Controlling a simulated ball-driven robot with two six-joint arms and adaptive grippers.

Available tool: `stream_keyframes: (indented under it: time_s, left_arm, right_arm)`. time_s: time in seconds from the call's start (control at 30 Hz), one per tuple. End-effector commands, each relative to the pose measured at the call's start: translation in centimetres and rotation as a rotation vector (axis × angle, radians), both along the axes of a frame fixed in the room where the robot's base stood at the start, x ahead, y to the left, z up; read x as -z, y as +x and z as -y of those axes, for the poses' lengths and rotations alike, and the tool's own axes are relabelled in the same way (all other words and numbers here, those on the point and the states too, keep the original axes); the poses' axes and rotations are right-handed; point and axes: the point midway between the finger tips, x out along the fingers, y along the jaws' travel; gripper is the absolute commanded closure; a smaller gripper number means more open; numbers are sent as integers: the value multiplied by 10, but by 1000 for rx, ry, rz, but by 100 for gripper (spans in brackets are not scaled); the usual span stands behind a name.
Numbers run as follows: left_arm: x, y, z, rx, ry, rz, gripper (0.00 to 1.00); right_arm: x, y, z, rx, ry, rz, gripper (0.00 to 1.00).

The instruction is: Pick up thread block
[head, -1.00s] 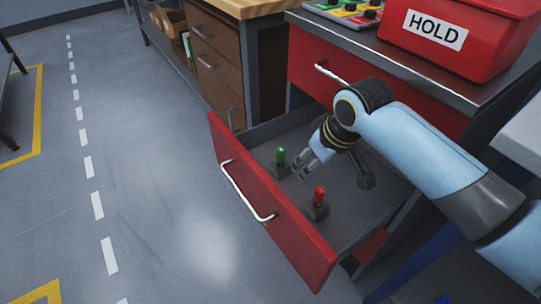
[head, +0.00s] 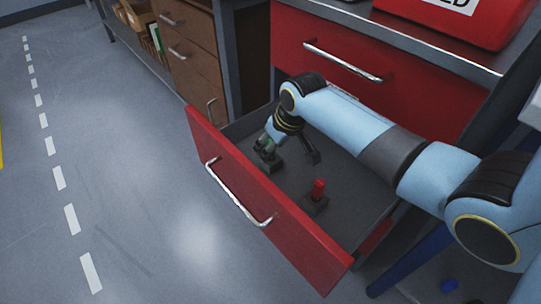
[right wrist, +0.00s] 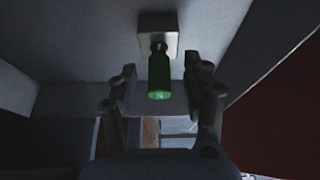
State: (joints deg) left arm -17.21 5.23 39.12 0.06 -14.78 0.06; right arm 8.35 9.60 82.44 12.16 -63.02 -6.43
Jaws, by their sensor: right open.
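A green-topped block stands in the open red drawer; its green cylinder (right wrist: 159,75) and grey base (right wrist: 158,27) show in the right wrist view. In the head view its base (head: 273,166) is partly hidden by my right gripper (head: 267,148). My right gripper is open, its fingers on either side of the green cylinder; I cannot tell whether they touch it. A red-topped block (head: 318,189) stands nearer in the drawer. I cannot tell which is the thread block. My left gripper is out of view.
The drawer front (head: 235,180) with its silver handle and the drawer walls surround the blocks. A closed red drawer (head: 365,75) and a bench top with a red bin (head: 470,20) lie above. The floor on the left is clear.

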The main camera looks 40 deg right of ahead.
Motion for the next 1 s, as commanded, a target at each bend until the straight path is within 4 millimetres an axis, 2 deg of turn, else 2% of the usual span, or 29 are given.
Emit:
stream_keyframes:
  time_s: [0.03, 0.1, 0.37, 0.73, 1.0]
  left_arm:
    - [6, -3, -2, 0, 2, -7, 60]
    - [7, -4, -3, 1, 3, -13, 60]
    - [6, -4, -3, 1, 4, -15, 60]
    - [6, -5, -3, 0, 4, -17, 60]
    - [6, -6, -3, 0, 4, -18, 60]
  right_arm:
    - [10, 3, 0, 0, 0, -1, 51]
    - [14, 5, 0, 0, -1, 0, 51]
    - [14, 7, 0, -1, -1, 1, 51]
    - [14, 6, 0, -1, -1, 1, 100]
    - [14, 6, 0, -1, -1, 1, 100]
